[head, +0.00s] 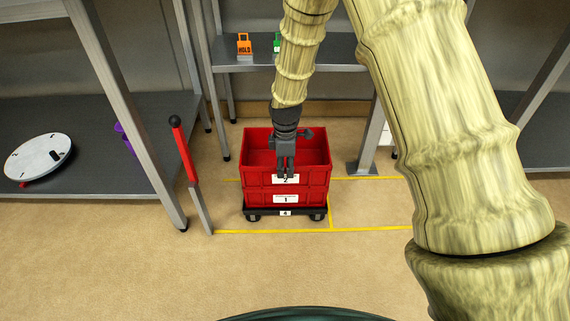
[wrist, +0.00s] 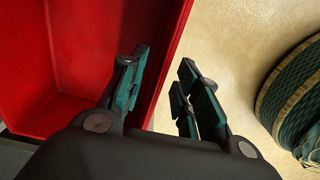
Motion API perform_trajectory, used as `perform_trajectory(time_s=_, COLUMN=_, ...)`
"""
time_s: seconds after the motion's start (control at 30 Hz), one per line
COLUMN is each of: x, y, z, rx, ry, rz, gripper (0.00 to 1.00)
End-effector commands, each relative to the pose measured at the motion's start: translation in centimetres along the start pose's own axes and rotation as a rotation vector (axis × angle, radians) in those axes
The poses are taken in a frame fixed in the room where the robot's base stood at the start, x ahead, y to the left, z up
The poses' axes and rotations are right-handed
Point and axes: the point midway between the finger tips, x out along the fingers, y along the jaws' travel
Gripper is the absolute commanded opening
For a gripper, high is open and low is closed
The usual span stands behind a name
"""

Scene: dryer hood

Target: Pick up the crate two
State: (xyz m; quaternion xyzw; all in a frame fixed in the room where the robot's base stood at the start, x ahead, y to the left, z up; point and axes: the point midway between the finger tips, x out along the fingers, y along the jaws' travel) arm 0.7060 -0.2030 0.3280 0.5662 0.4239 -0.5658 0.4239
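Crate two (head: 258,182) is an empty red open-topped crate with a white label reading 2. It stands level on a like red crate labelled 1 (head: 258,199). My gripper (head: 286,174) points down at the middle of crate two's front wall. In the wrist view my gripper (wrist: 163,78) is open. One finger is on the inner side of crate two's wall (wrist: 170,50), the other outside over the floor. The rim runs between them with a visible gap to the outer finger. I cannot tell whether the inner finger touches the wall. The fingers partly cover the label.
The crates rest on a black wheeled dolly (head: 285,213) within yellow floor lines (head: 370,228). A red-handled lever (head: 184,155) stands to the left, beside a metal shelf (head: 108,105). A shelf post (head: 370,140) is at the right. Open floor lies in front.

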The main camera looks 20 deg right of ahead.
Motion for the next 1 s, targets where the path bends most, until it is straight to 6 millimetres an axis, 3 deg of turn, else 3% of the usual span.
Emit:
perform_trajectory(time_s=0.33, x=4.0, y=0.0, z=0.1, rx=0.0, ry=-0.001, rz=0.0, gripper=0.32)
perform_trajectory(time_s=0.67, x=4.4, y=0.0, z=0.1, rx=0.0, ry=0.0, rz=0.0, gripper=0.32)
perform_trajectory(time_s=0.87, x=4.4, y=0.0, z=0.1, rx=0.0, ry=0.0, rz=0.0, gripper=0.0)
perform_trajectory(time_s=1.0, x=4.4, y=0.0, z=0.1, rx=0.0, ry=0.0, rz=0.0, gripper=0.0)
